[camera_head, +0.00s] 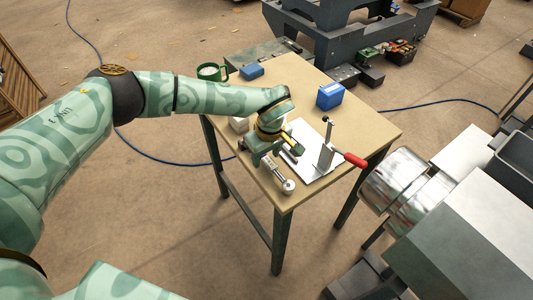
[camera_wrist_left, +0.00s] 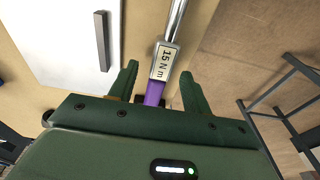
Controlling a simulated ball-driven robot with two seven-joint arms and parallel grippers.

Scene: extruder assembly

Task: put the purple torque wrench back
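The torque wrench lies on the table, its silver shaft and round head (camera_head: 287,186) pointing toward the table's front edge in the head view. In the left wrist view its shaft leads to a "15 N m" label block (camera_wrist_left: 165,62) and a purple handle (camera_wrist_left: 154,93). My left gripper (camera_head: 273,157) is low over the table at the handle end. In the left wrist view its two fingers (camera_wrist_left: 157,85) stand apart on either side of the purple handle, with gaps showing. The handle's far end is hidden by the gripper body. My right gripper is not in view.
A grey machine with a silver cylinder (camera_head: 395,179) stands at right.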

